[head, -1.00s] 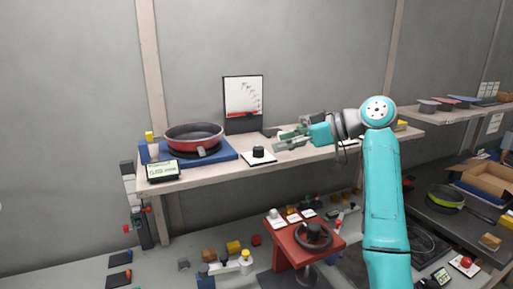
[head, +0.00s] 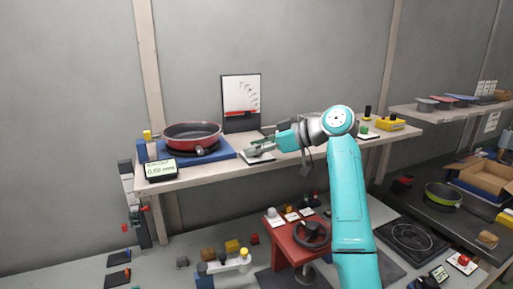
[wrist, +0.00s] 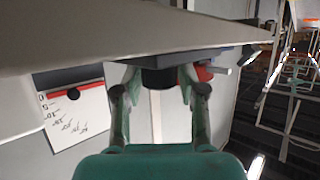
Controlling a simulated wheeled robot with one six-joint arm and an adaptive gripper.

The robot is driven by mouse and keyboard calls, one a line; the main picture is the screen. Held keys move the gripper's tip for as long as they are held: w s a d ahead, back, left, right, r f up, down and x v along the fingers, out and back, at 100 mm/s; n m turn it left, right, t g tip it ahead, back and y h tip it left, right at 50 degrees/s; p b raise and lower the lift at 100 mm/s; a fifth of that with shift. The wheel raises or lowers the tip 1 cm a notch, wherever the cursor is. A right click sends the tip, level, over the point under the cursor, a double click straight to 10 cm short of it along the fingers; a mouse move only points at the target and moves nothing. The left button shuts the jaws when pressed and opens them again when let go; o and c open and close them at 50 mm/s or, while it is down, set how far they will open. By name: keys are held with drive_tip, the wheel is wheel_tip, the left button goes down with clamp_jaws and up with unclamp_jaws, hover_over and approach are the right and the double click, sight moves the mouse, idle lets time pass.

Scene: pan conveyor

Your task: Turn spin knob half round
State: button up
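The spin knob is a short black cylinder (wrist: 158,78) in the wrist view. In the head view it is hidden behind my gripper (head: 252,150), over its white base plate (head: 262,160) on the shelf. In the wrist view my gripper (wrist: 158,85) has one finger on each side of the knob. Gaps show between the fingers and the knob, so it looks open and not clamped. The knob's pointer or marking cannot be made out.
A red pan (head: 192,136) sits on a blue stand left of the knob, behind a small display (head: 161,169) reading about 0.00. A white chart board (head: 241,97) stands behind. Yellow and green pieces (head: 390,122) lie at the shelf's right end. A red wheel table (head: 300,246) is below.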

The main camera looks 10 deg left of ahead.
clamp_jaws()
drive_tip(key=shift+m+t, duration=0.3)
drive_tip(key=m+t+h, duration=0.2)
drive_tip(key=m+t, duration=0.2)
drive_tip(key=shift+s+t, duration=0.1)
drive_tip(key=shift+t, duration=0.3)
drive_tip(key=m+t+h, duration=0.3)
drive_tip(key=m+h, duration=0.1)
drive_tip(key=shift+a+m+t, duration=0.1)
drive_tip(key=shift+m+t, duration=0.2)
drive_tip(key=shift+m, duration=0.1)
drive_tip(key=m+t+h, duration=0.1)
drive_tip(key=m+h, duration=0.1)
drive_tip(key=h, duration=0.1)
drive_tip(key=m+t+h, duration=0.1)
drive_tip(key=m+h, duration=0.2)
drive_tip(key=shift+r, duration=0.1)
drive_tip(key=m+g+h, duration=0.1)
drive_tip(key=m+h, duration=0.4)
drive_tip(key=h, duration=0.1)
drive_tip(key=shift+m, duration=0.4)
drive_tip(key=shift+h, duration=0.3)
